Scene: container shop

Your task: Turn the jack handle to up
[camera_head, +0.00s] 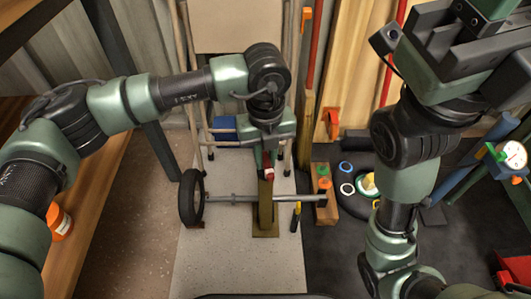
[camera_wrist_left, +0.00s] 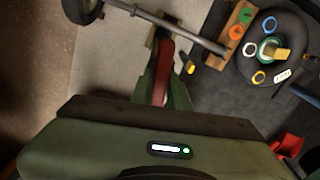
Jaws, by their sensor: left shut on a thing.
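The jack handle is a red lever; in the left wrist view its red bar (camera_wrist_left: 167,62) runs between my green fingers. In the head view only a short red and white bit (camera_head: 269,174) of it shows under the gripper, at the top of an olive-brown jack post (camera_head: 265,205). My left gripper (camera_head: 268,150) is shut on the handle from above, and its fingers also show in the left wrist view (camera_wrist_left: 165,88). The handle's joint is partly hidden. My right gripper's dark body (camera_head: 440,40) is raised at the upper right; its fingertips cannot be made out.
A metal axle (camera_head: 235,198) crosses at the post, with a black wheel (camera_head: 191,198) at its left end. To the right are a wooden block with coloured rings (camera_head: 323,185) and a dark tyre holding several rings (camera_head: 372,185). A wooden shelf edge (camera_head: 95,190) is at the left.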

